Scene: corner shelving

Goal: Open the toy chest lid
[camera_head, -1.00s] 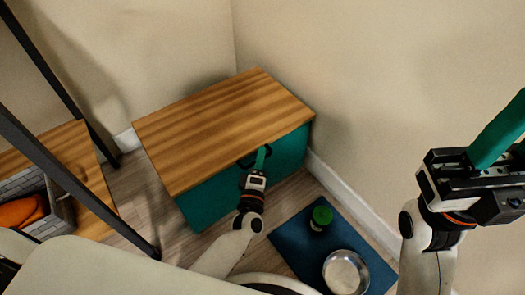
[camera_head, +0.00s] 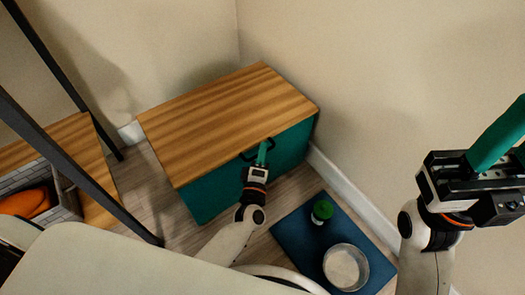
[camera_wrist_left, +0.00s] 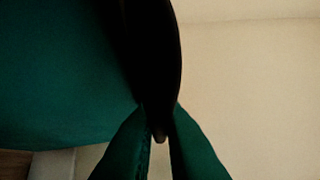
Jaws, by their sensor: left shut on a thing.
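The toy chest has a striped wooden lid (camera_head: 230,122) and a teal body (camera_head: 212,194). The lid lies flat on the body, with no gap visible at its front edge. My left gripper (camera_head: 262,150) is at the chest's front, shut on the black handle (camera_head: 247,155) just below the lid's edge. In the left wrist view the dark handle (camera_wrist_left: 150,60) runs down between the two green fingers (camera_wrist_left: 160,138), with the teal chest front to the left. My right gripper (camera_head: 500,135) is raised at the right, apart from the chest; its finger opening cannot be made out.
A blue mat (camera_head: 300,238) on the floor holds a green-topped jar (camera_head: 322,212) and a metal bowl (camera_head: 346,267). Walls stand close behind and right of the chest. A black-framed shelf (camera_head: 80,183) with a grey bin (camera_head: 65,200) and an orange thing stands left.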

